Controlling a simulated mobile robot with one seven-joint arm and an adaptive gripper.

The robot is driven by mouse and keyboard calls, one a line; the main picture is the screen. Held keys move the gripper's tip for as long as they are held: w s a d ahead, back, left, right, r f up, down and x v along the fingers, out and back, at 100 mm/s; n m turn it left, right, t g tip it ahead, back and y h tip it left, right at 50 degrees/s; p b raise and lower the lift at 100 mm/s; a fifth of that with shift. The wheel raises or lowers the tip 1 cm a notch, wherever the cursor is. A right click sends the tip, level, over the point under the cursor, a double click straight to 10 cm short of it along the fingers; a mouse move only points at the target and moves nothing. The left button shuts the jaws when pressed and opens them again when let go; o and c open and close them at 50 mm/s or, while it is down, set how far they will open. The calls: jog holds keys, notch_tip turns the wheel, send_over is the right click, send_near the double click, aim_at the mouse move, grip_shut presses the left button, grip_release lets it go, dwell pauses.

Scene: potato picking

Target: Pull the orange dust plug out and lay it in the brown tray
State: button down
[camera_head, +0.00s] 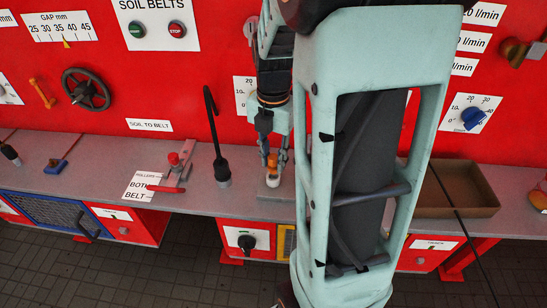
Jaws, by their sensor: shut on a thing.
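The orange dust plug (272,160) is small and shows low between the fingers of my gripper (273,158), which points down over the grey shelf. My gripper is shut on the plug. A pale fitting (272,180) stands on the shelf directly below the plug; I cannot tell whether the plug still sits in it. The brown tray (458,211) lies on the shelf at the right, partly hidden behind my pale green arm link. The visible part of its inside looks empty.
A black upright lever (221,160) stands on the shelf just left of my gripper. A red-handled lever (178,172) is farther left. The red panel (210,60) rises close behind. My arm link hides the shelf between plug and tray.

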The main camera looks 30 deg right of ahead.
aim_at(273, 156)
jog(key=shift+r, duration=0.1)
jog(key=shift+r+p, duration=0.95)
jog(key=shift+r, duration=0.45)
jog(key=shift+r+p, duration=1)
jog(key=shift+r, duration=0.55)
jog(key=shift+r+p, duration=0.6)
jog(key=shift+r, duration=0.85)
jog(key=shift+r, duration=0.1)
